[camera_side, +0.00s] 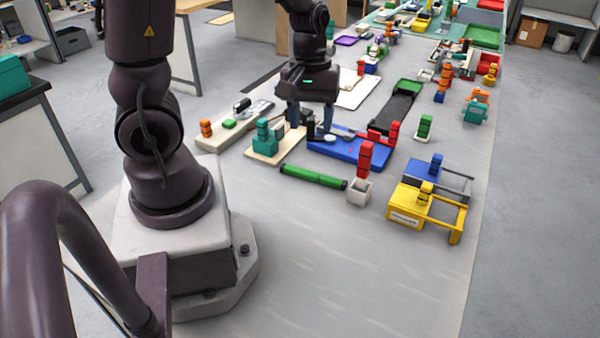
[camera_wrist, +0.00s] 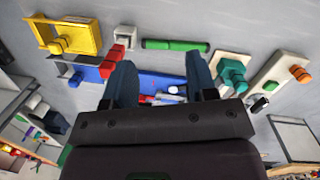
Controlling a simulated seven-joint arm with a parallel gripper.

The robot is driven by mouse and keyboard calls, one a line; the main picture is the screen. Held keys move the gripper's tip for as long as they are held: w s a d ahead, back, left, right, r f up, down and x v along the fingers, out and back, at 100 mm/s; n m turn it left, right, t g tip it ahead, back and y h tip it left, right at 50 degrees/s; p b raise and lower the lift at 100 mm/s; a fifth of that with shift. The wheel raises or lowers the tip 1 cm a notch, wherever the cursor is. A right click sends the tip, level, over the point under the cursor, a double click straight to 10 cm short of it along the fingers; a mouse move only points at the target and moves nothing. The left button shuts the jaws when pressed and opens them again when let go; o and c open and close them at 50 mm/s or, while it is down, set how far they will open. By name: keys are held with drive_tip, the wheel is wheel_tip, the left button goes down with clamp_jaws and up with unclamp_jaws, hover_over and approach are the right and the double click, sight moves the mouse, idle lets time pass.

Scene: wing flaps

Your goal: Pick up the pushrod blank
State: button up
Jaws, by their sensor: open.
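No part carries a readable pushrod label. A long green rod with dark ends (camera_side: 313,177) lies flat on the bench in front of the blue tray; it also shows in the wrist view (camera_wrist: 175,45). A blue tray (camera_side: 350,150) holds small red, white and grey parts, too small to tell apart. My gripper (camera_side: 311,118) is open and points down above the left end of the blue tray, apart from the green rod. In the wrist view its two blue fingers (camera_wrist: 160,65) stand wide apart, with the tray and its small parts between and below them.
A wooden board with a teal block (camera_side: 264,133) stands left of the tray. The bench's front is clear.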

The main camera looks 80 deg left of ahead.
drive_tip(key=a+f+n, duration=0.7)
drive_tip(key=n, duration=0.3)
drive_tip(key=n+y, duration=0.1)
drive_tip(key=n, duration=0.5)
hover_over(303, 170)
drive_tip(key=f, duration=0.8)
drive_tip(key=shift+d, duration=0.2)
drive_tip(key=f, duration=0.5)
drive_tip(key=shift+a, duration=0.2)
drive_tip(key=shift+c, duration=0.2)
clamp_jaws()
